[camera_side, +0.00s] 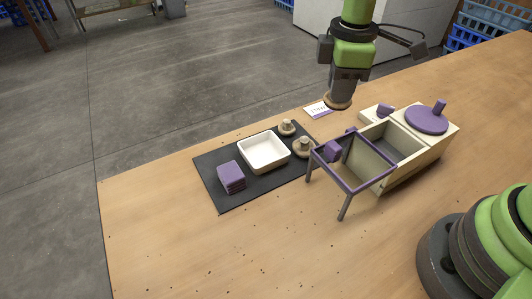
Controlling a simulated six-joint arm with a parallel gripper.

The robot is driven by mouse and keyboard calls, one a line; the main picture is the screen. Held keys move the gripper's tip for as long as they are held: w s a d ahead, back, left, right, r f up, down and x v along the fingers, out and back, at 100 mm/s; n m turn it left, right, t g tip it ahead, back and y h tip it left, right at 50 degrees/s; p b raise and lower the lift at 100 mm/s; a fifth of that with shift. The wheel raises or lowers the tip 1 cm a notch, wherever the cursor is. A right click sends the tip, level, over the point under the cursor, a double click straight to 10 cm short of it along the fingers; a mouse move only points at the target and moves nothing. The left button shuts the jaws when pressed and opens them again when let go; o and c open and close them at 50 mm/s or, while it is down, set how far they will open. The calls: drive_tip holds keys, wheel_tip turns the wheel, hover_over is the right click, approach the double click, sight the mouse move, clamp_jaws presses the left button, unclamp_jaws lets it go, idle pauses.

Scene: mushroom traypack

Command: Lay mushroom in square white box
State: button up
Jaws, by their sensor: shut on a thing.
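My gripper (341,92) hangs above the back of the table, pointing down. It is shut on a tan-brown mushroom (338,102), which is held clear of the table; its underside and the fingertips are partly hidden. The square white box (252,163) sits open and empty on a dark mat (213,190), to the left of and below my gripper. Two more mushrooms stand by the box: one (287,128) at its upper right corner and one (303,147) at its right side.
A purple block stack (231,178) sits on the mat left of the box. A purple-rimmed frame on legs (346,205) adjoins a wooden bin (407,170) on the right, with a purple round lid (426,118). A small card (317,110) lies behind. The table's front left is clear.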

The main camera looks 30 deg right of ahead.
drive_tip(key=w+a+f+n, duration=0.2)
drive_tip(key=w+a+n, duration=0.3)
drive_tip(key=a+n, duration=0.6)
drive_tip(key=shift+m+y, duration=0.3)
drive_tip(key=shift+m, duration=0.3)
drive_tip(key=f, duration=0.2)
drive_tip(key=a+f, duration=0.1)
drive_tip(key=f, duration=0.2)
drive_tip(key=shift+a+f, duration=0.15)
drive_tip(key=shift+f, duration=0.05)
drive_tip(key=shift+w+f, duration=0.1)
drive_tip(key=shift+f, duration=2)
drive_tip(key=shift+f, duration=0.2)
drive_tip(key=o, duration=0.7)
drive_tip(key=shift+r, duration=0.15)
drive_tip(key=r, duration=1.2)
drive_tip(key=shift+s+r, duration=0.1)
drive_tip(key=shift+s, duration=0.25)
